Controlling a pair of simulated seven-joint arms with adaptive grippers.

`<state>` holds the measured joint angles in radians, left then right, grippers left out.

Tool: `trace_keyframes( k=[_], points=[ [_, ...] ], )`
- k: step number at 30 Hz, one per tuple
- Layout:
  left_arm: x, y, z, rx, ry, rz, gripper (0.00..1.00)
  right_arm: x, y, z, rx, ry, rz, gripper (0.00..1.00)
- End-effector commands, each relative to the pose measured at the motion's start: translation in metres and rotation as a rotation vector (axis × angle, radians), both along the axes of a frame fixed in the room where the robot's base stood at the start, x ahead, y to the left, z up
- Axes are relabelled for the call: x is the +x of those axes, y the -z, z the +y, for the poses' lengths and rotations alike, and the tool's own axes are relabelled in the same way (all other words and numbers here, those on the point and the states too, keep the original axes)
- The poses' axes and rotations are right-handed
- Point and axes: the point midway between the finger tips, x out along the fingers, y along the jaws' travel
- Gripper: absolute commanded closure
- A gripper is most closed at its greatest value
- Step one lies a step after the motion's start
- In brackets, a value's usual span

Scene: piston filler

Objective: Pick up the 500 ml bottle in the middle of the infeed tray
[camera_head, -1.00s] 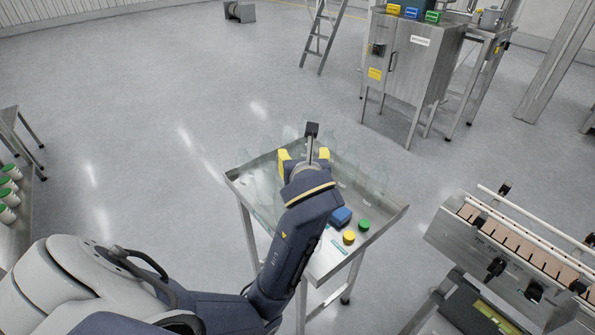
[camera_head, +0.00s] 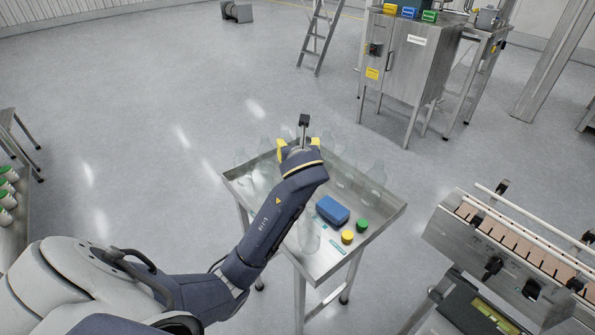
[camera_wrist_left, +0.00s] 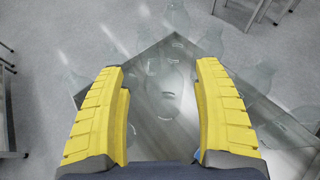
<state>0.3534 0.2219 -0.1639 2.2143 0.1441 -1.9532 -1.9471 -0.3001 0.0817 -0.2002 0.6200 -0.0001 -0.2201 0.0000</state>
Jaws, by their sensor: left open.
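The infeed tray (camera_head: 385,229) is a steel table-top with raised edges, holding several clear, see-through bottles. Some bottles stand at its far right, such as one clear bottle (camera_head: 375,178), and another clear bottle (camera_head: 309,236) stands near the front. My left gripper (camera_head: 296,146) is over the back part of the tray, with yellow fingers open. In the left wrist view, the open fingers (camera_wrist_left: 162,80) frame a clear bottle (camera_wrist_left: 168,84) seen from above. The gap to it is hard to judge. My left arm hides part of the tray in the head view. My right gripper is not in view.
A conveyor (camera_head: 500,245) stands to the right. A steel cabinet (camera_head: 405,70) and a ladder (camera_head: 320,35) stand behind on open floor.

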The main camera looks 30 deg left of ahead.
Motion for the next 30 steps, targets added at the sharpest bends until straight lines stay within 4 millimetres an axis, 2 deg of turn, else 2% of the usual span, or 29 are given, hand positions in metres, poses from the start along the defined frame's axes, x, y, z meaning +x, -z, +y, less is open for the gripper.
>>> trace_keyframes(
  k=[12, 23, 24, 30],
  points=[
    [0.034, 0.019, 0.023, 0.001, -0.001, 0.002, 0.32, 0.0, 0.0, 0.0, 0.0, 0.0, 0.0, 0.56],
    [0.038, 0.021, 0.026, 0.0, -0.001, 0.0, 0.32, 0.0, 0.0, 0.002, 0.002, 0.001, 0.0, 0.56],
    [0.038, 0.021, 0.025, 0.0, -0.001, 0.0, 0.33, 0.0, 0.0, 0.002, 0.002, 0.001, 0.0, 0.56],
    [0.038, 0.021, 0.025, 0.0, -0.001, 0.002, 0.56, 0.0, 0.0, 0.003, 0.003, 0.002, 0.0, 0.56]
  ],
)
